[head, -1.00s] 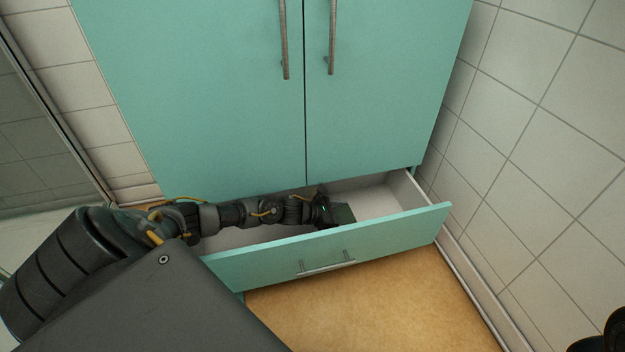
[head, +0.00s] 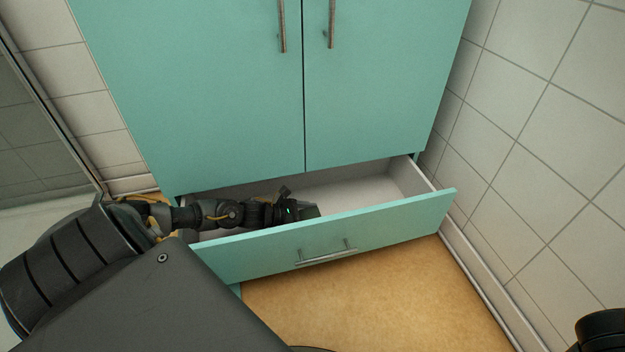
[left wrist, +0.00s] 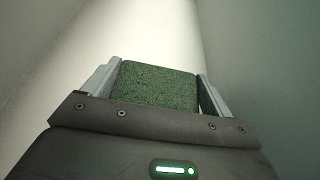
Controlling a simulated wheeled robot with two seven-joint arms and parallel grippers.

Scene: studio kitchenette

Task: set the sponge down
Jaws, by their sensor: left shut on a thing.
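In the left wrist view a dark green speckled sponge (left wrist: 157,85) sits between the two fingers of my left gripper (left wrist: 160,88), which is shut on it. In the head view my left gripper (head: 308,211) is inside the open drawer (head: 380,192), low between the drawer's back and its front panel. The sponge cannot be made out clearly in the head view. Whether it touches the drawer floor cannot be told. My right gripper is not in view.
The drawer's teal front panel (head: 340,236) with a metal handle (head: 326,254) stands in front of the arm. Teal cabinet doors (head: 220,100) rise behind it. A tiled wall (head: 530,130) is on the right. The right part of the drawer is empty.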

